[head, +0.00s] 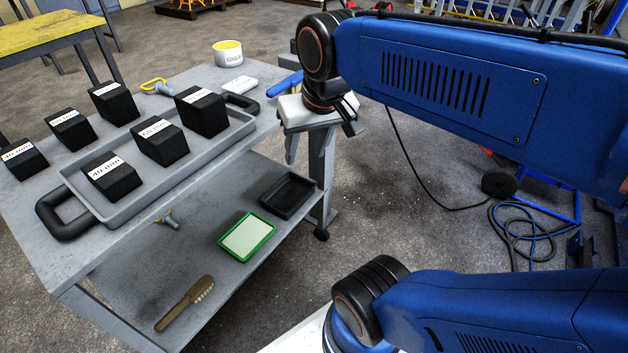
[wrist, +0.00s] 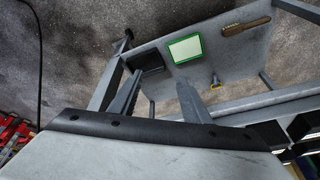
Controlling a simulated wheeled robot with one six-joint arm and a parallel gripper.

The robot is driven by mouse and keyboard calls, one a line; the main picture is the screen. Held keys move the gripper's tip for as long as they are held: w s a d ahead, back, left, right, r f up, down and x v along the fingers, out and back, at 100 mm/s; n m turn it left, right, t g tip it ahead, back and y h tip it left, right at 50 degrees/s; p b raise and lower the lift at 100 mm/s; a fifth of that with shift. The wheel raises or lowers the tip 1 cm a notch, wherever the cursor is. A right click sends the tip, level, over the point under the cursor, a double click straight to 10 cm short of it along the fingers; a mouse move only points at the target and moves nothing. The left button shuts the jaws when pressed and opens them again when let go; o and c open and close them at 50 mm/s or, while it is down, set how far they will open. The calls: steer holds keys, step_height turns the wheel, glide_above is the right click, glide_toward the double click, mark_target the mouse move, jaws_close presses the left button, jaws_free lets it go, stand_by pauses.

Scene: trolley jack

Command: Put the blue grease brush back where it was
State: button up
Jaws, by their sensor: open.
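A blue handle, which looks like the blue grease brush (head: 284,86), lies at the far right edge of the trolley's top in the head view. Its right end is close to or behind my gripper in the picture, and I cannot make out bristles. It is not seen in the wrist view. My gripper (head: 305,152) points down beside the trolley's right edge, its fingers apart with nothing between them. In the wrist view both fingers (wrist: 158,98) are spread over the lower shelf. A white and yellow tub (head: 228,53) stands at the back of the trolley's top.
A grey tray (head: 215,150) holds several labelled black blocks. The lower shelf bears a black tray (head: 287,195), a green-rimmed tray (head: 269,231) and a brown-handled brush (head: 184,304); these also show in the wrist view. A white box (head: 240,83) lies near the tub. Bare shelf separates the brown brush and trays.

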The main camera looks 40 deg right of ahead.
steer(key=s+a+f+n, duration=0.1)
steer(key=s+f+n, duration=0.1)
steer(key=s+f, duration=0.2)
steer(key=shift+s+f+t, duration=0.15)
steer(key=shift+f+t, duration=0.25)
steer(key=shift+f, duration=0.3)
